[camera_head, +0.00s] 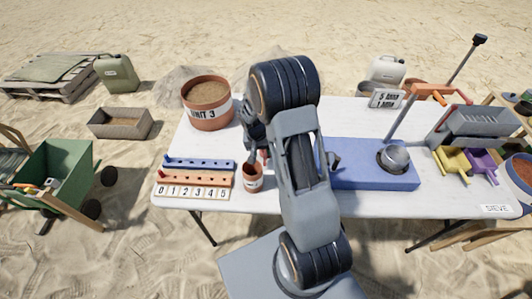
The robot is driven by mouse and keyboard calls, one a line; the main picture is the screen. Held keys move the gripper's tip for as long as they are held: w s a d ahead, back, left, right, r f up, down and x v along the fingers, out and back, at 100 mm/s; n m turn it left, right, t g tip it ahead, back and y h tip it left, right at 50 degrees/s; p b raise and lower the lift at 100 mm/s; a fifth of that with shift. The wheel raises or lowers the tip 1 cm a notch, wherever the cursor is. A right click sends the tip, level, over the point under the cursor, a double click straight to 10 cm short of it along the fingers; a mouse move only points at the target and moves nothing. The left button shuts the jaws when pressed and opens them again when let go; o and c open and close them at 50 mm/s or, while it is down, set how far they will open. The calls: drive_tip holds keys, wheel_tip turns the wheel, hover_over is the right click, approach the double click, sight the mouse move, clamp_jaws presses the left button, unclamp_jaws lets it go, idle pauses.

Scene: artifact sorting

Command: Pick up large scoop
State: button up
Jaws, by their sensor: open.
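Several scoop-like tools lie at the right of the white table (350,112). A yellow one (455,161) and a purple one (482,163) sit side by side by a grey box, and an orange one (428,91) lies behind. I cannot tell which is the large scoop. My arm stands across the middle of the view. My gripper (262,152) shows partly at the arm's left side, above the table and close to a small orange pot (253,178). It is open; its fingers are mostly hidden, and it is well left of the scoops.
A large sand-filled pot (207,103) stands at the back left. Peg racks (198,179) and a numbered strip (190,191) lie at front left. A grey box (468,125) stands at right.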

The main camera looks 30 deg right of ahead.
sight(265, 157)
drive_tip(key=shift+s+d+f+p, duration=0.1)
drive_tip(key=shift+d+f+p, duration=0.15)
drive_tip(key=shift+f, duration=0.65)
drive_tip(key=shift+s+d+f+p, duration=0.1)
drive_tip(key=shift+d+f+p, duration=0.1)
drive_tip(key=shift+f, duration=0.7)
drive_tip(key=shift+s+d+f+p, duration=0.1)
drive_tip(key=shift+d+f+p, duration=0.15)
drive_tip(key=shift+f, duration=0.65)
clamp_jaws()
